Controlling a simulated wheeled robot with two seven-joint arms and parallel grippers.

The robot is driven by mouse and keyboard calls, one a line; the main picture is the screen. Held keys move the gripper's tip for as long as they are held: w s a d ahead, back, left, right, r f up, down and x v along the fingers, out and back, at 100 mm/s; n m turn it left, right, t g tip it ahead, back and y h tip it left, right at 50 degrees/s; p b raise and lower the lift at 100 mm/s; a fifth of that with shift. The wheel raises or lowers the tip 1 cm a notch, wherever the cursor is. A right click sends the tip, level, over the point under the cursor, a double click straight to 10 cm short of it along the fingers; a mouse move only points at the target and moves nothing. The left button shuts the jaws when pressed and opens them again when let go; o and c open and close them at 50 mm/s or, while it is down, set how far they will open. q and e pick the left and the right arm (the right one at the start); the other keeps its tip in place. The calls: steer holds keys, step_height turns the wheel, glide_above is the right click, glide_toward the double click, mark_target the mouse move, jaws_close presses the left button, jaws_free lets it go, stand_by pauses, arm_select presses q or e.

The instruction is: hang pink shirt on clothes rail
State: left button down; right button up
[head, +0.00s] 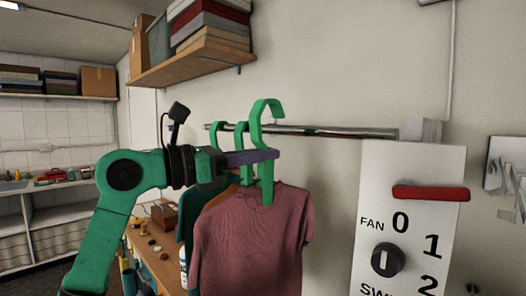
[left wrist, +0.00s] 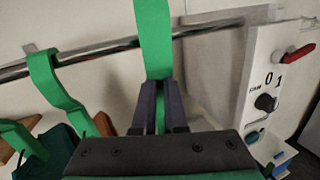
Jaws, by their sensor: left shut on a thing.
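The pink shirt (head: 252,240) hangs from a green hanger (head: 256,118) in the head view. My left gripper (head: 268,156) is shut on the stem of this hanger below its hook. In the left wrist view the hanger (left wrist: 154,40) rises between the dark purple fingers (left wrist: 160,98) and crosses in front of the rail. The clothes rail (head: 330,131) is a metal bar along the wall. The hook's top stands higher than the rail; whether it is around the rail I cannot tell. The shirt is out of the left wrist view. My right gripper is not in view.
Other green hangers (head: 215,128) are on the rail to the left, with a teal shirt (head: 190,222) and a brown one partly hidden. A switch panel (head: 408,190) with a red handle (head: 430,193) stands to the right. A wooden shelf (head: 190,66) is above. The rail's right stretch is free.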

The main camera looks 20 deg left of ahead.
arm_select(q)
steer(key=x, duration=0.1)
steer(key=p+x, duration=0.1)
steer(key=x, duration=0.3)
steer(key=shift+w+a+f+p, duration=0.15)
steer(key=shift+w+a+p, duration=0.2)
steer(key=shift+a, duration=0.1)
steer(key=w, duration=0.1)
steer(key=w+d+f, duration=0.1)
steer(key=shift+w+f, duration=0.3)
steer(key=shift+w, duration=0.05)
steer(key=shift+f+b, duration=0.5)
steer(key=shift+f, duration=0.15)
steer(key=shift+a+f, duration=0.1)
steer(key=shift+f, duration=0.1)
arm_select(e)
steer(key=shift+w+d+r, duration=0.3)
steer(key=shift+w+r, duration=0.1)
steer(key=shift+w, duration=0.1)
